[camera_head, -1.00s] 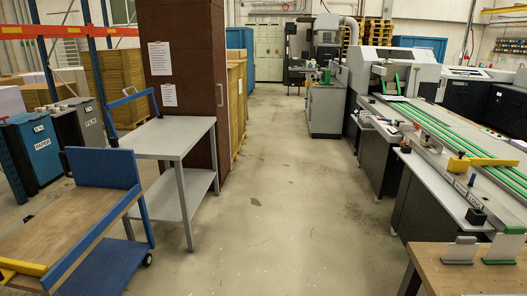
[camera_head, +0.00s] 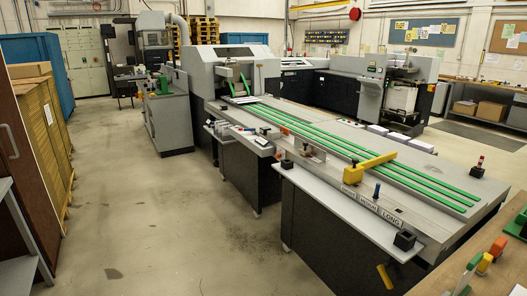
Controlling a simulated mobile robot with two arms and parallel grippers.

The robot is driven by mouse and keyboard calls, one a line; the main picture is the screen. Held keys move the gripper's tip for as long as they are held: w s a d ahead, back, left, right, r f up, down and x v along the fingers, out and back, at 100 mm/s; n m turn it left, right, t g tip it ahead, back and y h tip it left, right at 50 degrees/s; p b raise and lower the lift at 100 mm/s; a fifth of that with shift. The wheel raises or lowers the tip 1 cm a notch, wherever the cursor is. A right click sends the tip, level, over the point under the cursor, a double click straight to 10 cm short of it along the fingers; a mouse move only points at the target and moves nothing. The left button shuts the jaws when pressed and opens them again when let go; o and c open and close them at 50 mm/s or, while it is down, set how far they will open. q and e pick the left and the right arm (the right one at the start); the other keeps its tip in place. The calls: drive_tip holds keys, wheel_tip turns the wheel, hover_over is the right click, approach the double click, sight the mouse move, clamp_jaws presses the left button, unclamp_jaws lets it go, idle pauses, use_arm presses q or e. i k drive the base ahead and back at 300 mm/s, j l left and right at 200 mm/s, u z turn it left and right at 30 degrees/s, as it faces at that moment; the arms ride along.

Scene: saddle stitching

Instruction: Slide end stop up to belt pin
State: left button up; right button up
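The yellow end stop (camera_head: 371,165) lies across the green belts of the long machine bed, with its block end at the bed's near edge. A small dark pin stands beside the block, but I cannot tell whether it is the belt pin. Labels including LONG (camera_head: 390,218) run along the front rail. Neither of my grippers is in view.
A pale shelf (camera_head: 345,208) juts out along the machine's front, with a black block (camera_head: 404,240) at its right end. A wooden bench (camera_head: 470,262) stands at bottom right. Open concrete floor (camera_head: 170,225) lies left of the machine. Stacked brown goods (camera_head: 45,130) stand at left.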

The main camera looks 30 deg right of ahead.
sight(352, 175)
drive_tip(key=i+z, duration=0.15)
drive_tip(key=i, duration=0.5)
drive_tip(key=i+j+z, duration=0.15)
drive_tip(key=i, duration=0.5)
drive_tip(key=i+z, duration=0.25)
drive_tip(key=z, duration=0.2)
drive_tip(key=i+z, duration=0.3)
drive_tip(key=z, duration=0.2)
drive_tip(key=i+j+z, duration=0.2)
drive_tip(key=z, duration=0.25)
